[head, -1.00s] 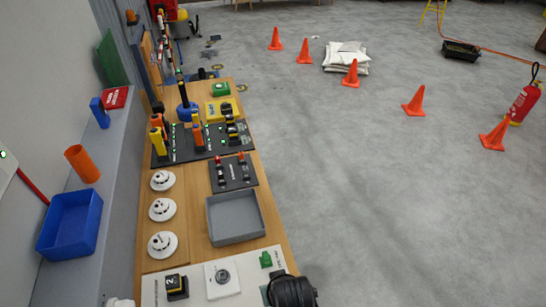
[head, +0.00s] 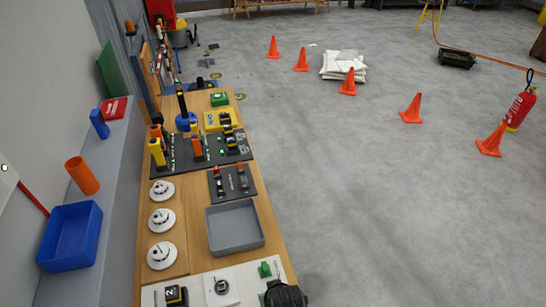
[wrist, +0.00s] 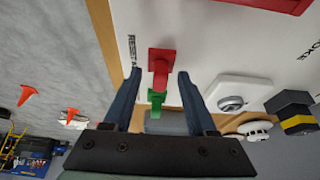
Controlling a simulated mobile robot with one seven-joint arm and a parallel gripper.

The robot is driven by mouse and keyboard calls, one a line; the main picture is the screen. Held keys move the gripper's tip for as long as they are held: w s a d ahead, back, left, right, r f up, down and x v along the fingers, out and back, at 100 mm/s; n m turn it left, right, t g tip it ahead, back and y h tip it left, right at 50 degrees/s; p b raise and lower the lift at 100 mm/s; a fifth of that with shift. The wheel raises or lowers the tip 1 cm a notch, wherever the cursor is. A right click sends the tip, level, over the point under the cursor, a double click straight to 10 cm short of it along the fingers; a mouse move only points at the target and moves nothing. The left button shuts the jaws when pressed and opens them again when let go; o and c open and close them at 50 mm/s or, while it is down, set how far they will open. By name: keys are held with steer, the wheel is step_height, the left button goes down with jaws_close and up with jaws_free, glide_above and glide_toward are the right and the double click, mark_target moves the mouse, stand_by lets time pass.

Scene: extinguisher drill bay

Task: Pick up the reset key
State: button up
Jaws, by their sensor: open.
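A small green piece (head: 265,270) stands on the white panel (head: 201,282) at the near end of the bench. In the wrist view the green piece (wrist: 155,101) is joined to or overlaps a red piece (wrist: 162,62); I cannot tell which. A small printed label stands beside them. My gripper (wrist: 158,76) is open, with one finger on each side of the pair in the picture and no visible contact. In the head view my dark gripper (head: 285,295) is at the bottom edge, right of the green piece.
A white round-knob unit (head: 222,286) and a black-and-yellow block (head: 176,295) stand left of the green piece. A grey tray (head: 234,227) is just beyond. White detectors (head: 162,219) line the bench's left side. Open floor lies right, with orange cones (head: 411,109).

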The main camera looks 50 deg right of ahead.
steer(key=shift+c, duration=0.3)
jaws_close()
